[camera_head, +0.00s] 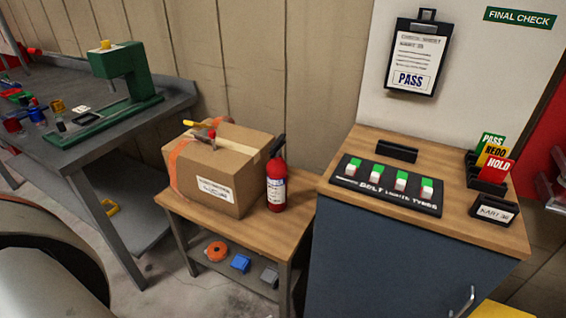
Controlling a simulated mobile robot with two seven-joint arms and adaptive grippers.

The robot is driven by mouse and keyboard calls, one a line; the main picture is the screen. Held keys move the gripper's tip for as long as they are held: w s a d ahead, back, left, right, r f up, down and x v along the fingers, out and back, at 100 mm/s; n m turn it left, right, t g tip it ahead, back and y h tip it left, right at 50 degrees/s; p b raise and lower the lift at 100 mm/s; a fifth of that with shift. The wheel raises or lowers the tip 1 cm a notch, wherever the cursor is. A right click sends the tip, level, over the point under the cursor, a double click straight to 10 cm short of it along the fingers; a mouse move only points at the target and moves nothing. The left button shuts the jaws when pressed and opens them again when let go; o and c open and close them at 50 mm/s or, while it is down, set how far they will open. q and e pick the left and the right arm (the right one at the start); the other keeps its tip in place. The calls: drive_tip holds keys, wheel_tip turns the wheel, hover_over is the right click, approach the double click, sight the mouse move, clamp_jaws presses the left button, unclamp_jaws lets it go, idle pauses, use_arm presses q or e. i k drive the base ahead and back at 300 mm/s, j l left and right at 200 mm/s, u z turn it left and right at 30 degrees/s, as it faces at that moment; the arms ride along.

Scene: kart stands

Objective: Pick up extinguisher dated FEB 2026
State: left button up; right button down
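One red fire extinguisher (276,184) with a black handle on top stands upright on the low wooden table (289,230), right beside a cardboard box. It has a white label on its front, but the print is too small to read, so I cannot tell its date. Neither of my grippers shows in the head view.
The cardboard box (216,168) carries a yellow-handled tool. A blue cabinet (390,262) with a wooden top stands close to the extinguisher's right, bearing a black belt board (387,186) and PASS/REDO/HOLD cards (492,160). A grey workbench (90,150) with a green press is at left.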

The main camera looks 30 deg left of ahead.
sight(277, 168)
drive_tip(key=u, duration=0.95)
